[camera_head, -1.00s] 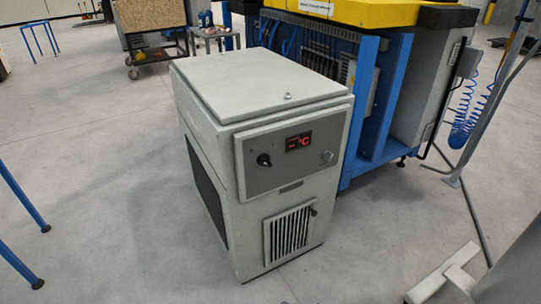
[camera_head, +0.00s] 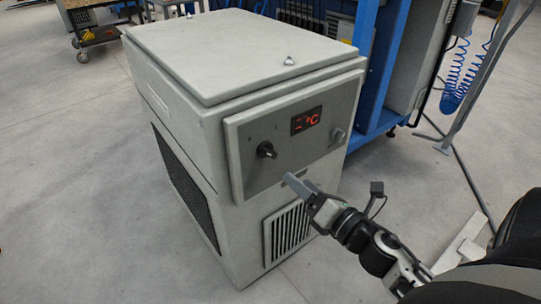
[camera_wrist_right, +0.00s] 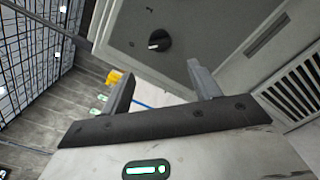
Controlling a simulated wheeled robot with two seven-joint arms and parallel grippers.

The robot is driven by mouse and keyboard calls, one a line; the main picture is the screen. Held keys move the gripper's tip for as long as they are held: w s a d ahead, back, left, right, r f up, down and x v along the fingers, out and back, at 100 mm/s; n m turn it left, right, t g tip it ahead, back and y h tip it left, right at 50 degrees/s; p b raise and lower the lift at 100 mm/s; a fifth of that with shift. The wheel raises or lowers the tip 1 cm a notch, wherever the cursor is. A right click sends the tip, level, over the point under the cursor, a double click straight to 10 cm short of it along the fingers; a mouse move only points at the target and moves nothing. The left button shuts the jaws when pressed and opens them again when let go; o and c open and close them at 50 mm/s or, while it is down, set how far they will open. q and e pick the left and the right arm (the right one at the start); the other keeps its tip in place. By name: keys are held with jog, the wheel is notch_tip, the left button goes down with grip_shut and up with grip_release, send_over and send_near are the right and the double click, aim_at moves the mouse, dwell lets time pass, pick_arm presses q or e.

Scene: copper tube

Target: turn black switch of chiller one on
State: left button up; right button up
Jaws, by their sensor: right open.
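The chiller (camera_head: 230,60) is a light grey cabinet on the floor in the middle of the head view. Its front panel carries a black switch (camera_head: 266,150), a rotary knob left of a red lit display (camera_head: 306,120). My right gripper (camera_head: 292,182) is in front of the panel, below and right of the switch, apart from it. In the right wrist view the switch (camera_wrist_right: 159,40) shows ahead, beyond and between the open, empty fingers (camera_wrist_right: 160,82). My left gripper is in neither view.
A vent grille (camera_head: 287,232) is low on the chiller's front. A blue-framed machine (camera_head: 372,70) stands close behind it on the right. A grey stand (camera_head: 462,110) with blue coiled hose is farther right. The floor to the left is clear.

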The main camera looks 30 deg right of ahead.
aim_at(271, 157)
jog(key=w, duration=0.7)
jog(key=w+a+p, duration=0.1)
jog(key=w, duration=0.3)
jog(key=c, duration=1)
